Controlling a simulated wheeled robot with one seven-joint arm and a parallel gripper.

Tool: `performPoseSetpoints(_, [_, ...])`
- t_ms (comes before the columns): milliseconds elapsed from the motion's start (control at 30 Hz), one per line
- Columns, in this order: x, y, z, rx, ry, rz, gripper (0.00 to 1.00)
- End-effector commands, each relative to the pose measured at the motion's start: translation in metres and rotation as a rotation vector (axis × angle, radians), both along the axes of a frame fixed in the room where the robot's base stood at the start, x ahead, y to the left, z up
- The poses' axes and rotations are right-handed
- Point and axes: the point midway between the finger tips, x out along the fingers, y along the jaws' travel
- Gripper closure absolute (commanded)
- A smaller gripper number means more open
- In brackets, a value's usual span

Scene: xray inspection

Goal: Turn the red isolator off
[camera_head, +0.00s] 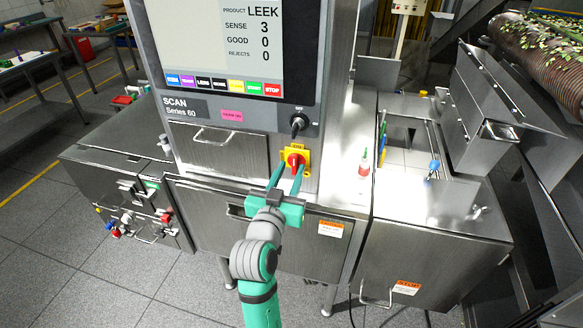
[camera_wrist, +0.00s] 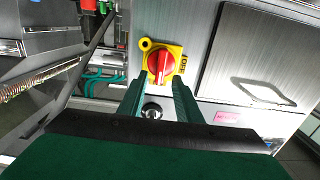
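The red isolator (camera_head: 292,160) is a red rotary knob on a yellow plate on the front of the steel scanner cabinet. In the wrist view the isolator (camera_wrist: 160,65) sits at the upper middle, its handle slanted, with the plate's lettering partly readable. My gripper (camera_head: 289,168) is open, its two green fingers pointing at the isolator from the front. In the wrist view my gripper (camera_wrist: 159,82) has its fingers apart on either side of the knob's lower part. I cannot tell whether they touch it. Nothing is held.
A black rotary switch (camera_head: 299,122) sits above the isolator, below the display screen (camera_head: 215,45). A drawer with a handle (camera_head: 214,140) is to the left. A steel conveyor housing (camera_head: 430,205) stands at the right. A red-tipped bottle (camera_head: 364,163) stands nearby. Grey floor is open at lower left.

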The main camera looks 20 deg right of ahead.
Motion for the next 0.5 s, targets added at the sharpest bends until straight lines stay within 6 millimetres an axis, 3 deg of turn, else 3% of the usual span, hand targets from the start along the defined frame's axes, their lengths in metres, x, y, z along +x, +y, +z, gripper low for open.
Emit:
performPoseSetpoints(200, [0.015, -0.010, 0.000, -0.001, -0.001, -0.001, 0.69])
performPoseSetpoints(500, [0.017, -0.011, 0.000, -0.001, 0.000, 0.000, 0.69])
